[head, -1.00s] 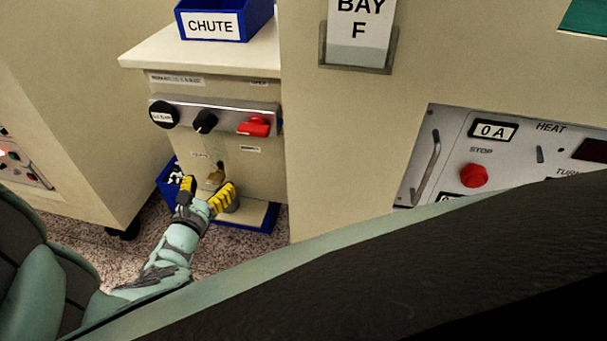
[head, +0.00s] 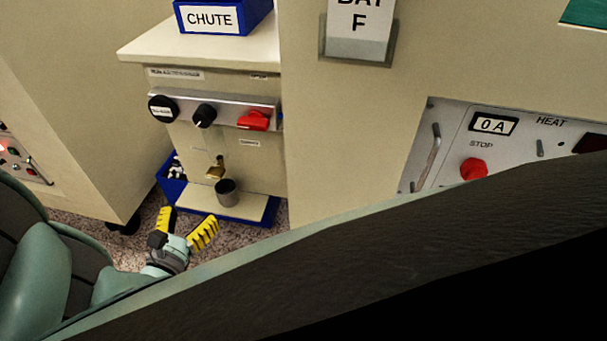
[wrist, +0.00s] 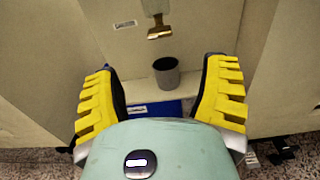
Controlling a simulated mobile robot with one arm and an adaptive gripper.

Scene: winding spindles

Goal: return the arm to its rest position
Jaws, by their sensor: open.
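My gripper (head: 186,230) is open and empty in the head view, low in front of the dispenser cabinet. Its two yellow ribbed fingers are spread apart, and they also show at both sides of the wrist view (wrist: 162,97). A grey cup (head: 226,192) stands upright on the blue-edged tray (head: 242,209) under a brass spout (head: 215,173), apart from my gripper. In the wrist view the cup (wrist: 167,72) and the spout (wrist: 159,29) appear beyond the fingers.
The cabinet carries a black knob (head: 204,116) and a red handle (head: 254,121), with a blue CHUTE bin (head: 223,17) on top. A blue bin (head: 172,181) stands at its left side. A panel with a red STOP button (head: 474,169) is at right. Speckled floor (head: 90,228) shows below.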

